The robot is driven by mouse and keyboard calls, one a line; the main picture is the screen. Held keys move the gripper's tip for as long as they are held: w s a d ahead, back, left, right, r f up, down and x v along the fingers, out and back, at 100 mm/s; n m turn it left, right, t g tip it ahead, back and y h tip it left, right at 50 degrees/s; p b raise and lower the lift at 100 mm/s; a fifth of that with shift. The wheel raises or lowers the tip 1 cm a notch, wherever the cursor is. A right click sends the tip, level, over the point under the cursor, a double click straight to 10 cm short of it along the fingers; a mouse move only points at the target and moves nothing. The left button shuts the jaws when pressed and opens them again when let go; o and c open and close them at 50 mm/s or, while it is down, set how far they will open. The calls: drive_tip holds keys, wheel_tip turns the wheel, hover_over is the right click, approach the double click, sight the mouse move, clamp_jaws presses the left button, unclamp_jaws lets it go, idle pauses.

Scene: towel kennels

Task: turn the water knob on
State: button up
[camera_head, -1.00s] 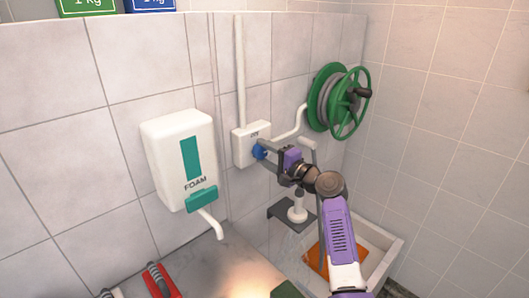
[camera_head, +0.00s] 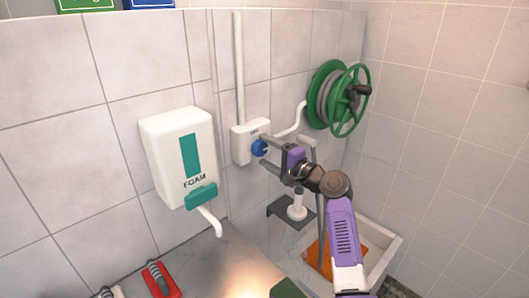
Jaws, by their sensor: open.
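The blue water knob (camera_head: 259,148) sits on the front of a white box (camera_head: 243,142) on the tiled wall. Small lettering above the knob is too small and partly covered to read surely. My gripper (camera_head: 265,153) is open in front of the knob, one finger above and one below its right side. I cannot tell whether either finger touches it. The knob's right edge is close to the upper finger.
A white pipe runs from the box to a green hose reel (camera_head: 340,98) on the right. A foam dispenser (camera_head: 180,160) hangs on the left. A small dark shelf (camera_head: 284,214) with a white bottle (camera_head: 297,207) is below my gripper, above a white basin (camera_head: 384,255).

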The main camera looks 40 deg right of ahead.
drive_tip(key=s+b, duration=0.1)
drive_tip(key=s, duration=0.5)
drive_tip(key=shift+s+d, duration=0.15)
drive_tip(key=shift+s, duration=0.05)
